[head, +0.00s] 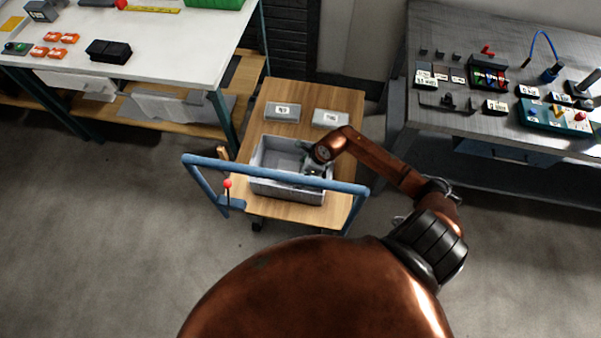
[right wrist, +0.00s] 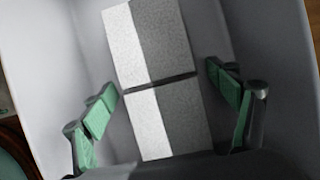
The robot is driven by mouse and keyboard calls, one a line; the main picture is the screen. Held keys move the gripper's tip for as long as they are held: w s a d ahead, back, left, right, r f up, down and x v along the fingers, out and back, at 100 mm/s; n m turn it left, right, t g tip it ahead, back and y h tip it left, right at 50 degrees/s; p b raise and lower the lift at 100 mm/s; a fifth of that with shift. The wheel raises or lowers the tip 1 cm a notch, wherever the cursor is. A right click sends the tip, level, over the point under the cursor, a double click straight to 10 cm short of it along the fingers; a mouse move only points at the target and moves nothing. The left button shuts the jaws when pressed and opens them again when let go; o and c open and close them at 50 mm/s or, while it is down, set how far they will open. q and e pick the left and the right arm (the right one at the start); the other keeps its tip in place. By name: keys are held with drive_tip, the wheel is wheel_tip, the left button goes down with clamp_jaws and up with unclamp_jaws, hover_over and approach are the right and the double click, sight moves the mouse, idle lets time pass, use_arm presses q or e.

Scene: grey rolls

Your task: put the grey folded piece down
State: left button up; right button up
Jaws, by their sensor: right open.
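The grey folded piece (right wrist: 165,45) lies on the floor of a grey bin. It is speckled, part light and part darker, with a dark seam across it. My right gripper (right wrist: 160,84) is open inside the bin, with a green-padded finger on each side of the piece and a gap to it on both sides. In the head view my right gripper (head: 313,167) reaches into the right part of the bin (head: 287,191) and the piece cannot be made out. My left gripper is not in view.
The bin stands on a wooden-topped cart (head: 262,209) with a blue handle (head: 270,175) along its near side. Two labelled grey blocks (head: 282,112) (head: 330,118) lie behind the bin. A white workbench (head: 160,60) is at left, a grey bench (head: 440,40) at right.

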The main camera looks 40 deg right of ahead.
drive_tip(key=p+v, duration=0.2)
drive_tip(key=v, duration=1)
drive_tip(key=shift+p, duration=0.3)
